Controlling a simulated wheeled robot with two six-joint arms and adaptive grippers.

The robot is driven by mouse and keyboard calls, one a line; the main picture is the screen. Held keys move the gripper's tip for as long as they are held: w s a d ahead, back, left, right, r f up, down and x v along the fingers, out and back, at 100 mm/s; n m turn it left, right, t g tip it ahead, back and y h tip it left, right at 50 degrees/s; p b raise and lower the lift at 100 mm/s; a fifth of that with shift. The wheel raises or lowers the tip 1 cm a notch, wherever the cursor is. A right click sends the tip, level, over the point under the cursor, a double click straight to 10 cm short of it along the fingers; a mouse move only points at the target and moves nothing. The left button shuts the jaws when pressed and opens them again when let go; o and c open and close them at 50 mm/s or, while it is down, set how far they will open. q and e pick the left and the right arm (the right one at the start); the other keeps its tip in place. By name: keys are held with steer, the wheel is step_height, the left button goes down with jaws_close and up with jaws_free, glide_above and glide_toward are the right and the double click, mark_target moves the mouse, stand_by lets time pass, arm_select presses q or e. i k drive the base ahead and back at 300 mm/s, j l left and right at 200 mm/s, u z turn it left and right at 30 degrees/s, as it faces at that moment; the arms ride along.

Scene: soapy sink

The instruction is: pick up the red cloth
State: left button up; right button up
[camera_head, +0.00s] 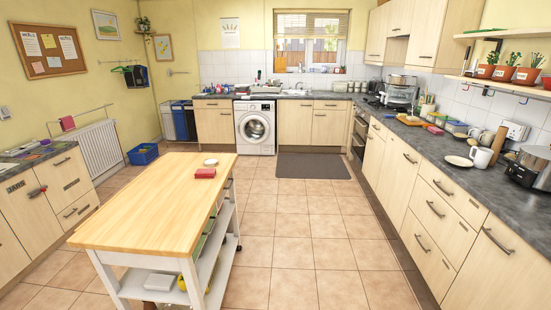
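A folded red cloth-like thing (205,172) lies flat near the far end of the wooden-topped island (150,215). Neither of my grippers is in view.
A pale plate (211,162) sits just behind the red thing on the island. The island has lower shelves with items. Open tiled floor (300,225) lies between it and the right counter (500,185). A dark mat (313,165) lies ahead; a blue crate (144,154) stands left.

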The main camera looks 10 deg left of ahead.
mark_target(201, 173)
steer(key=i+l+u, duration=0.15)
steer(key=i+u, duration=0.3)
steer(key=i, duration=0.2)
steer(key=i+l+u, duration=0.4)
steer(key=i, duration=0.25)
steer(key=i+l+u, duration=0.45)
steer(key=i+l, duration=0.15)
